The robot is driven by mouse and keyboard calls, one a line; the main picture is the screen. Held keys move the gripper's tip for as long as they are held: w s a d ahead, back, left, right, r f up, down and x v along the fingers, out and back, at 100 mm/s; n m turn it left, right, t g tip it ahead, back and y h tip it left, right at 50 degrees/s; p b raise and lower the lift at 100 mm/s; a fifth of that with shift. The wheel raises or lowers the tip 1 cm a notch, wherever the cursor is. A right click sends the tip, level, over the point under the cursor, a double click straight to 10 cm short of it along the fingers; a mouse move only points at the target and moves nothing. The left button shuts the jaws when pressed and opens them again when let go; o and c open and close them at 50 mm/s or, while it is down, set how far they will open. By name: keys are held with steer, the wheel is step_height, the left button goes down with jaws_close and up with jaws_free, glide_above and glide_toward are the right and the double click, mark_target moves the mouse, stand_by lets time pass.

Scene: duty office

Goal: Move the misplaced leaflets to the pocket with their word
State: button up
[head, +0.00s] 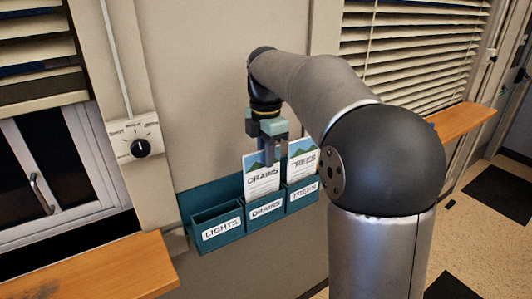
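A teal wall rack has three labelled pockets in a row. The LIGHTS pocket (218,236) at the left looks empty. A leaflet reading DRAINS (262,181) stands upright in the middle DRAINS pocket (265,215). A leaflet reading TREES (303,164) stands in the TREES pocket (303,199) at the right, partly hidden by my arm. My gripper (270,158) points down at the top edge of the DRAINS leaflet, with a finger in front of it. Whether the fingers press on the leaflet or stand apart around it cannot be told.
A rotary switch (140,147) is on the wall left of the rack. A wooden ledge (110,272) juts out at the lower left, and another wooden ledge (465,121) is at the right. Window blinds (425,45) hang behind my arm.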

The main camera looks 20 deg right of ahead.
steer(key=shift+o, duration=0.9)
step_height(320, 180, up, 18)
steer(key=f+p, duration=0.1)
steer(key=p, duration=0.2)
steer(key=s+a+f+m, duration=0.1)
steer(key=s+f+m, duration=2)
steer(key=s+f, duration=0.5)
step_height(320, 180, down, 4)
steer(key=shift+s+f+t, duration=0.1)
steer(key=shift+s+t, duration=0.3)
steer(key=shift+a, duration=0.15)
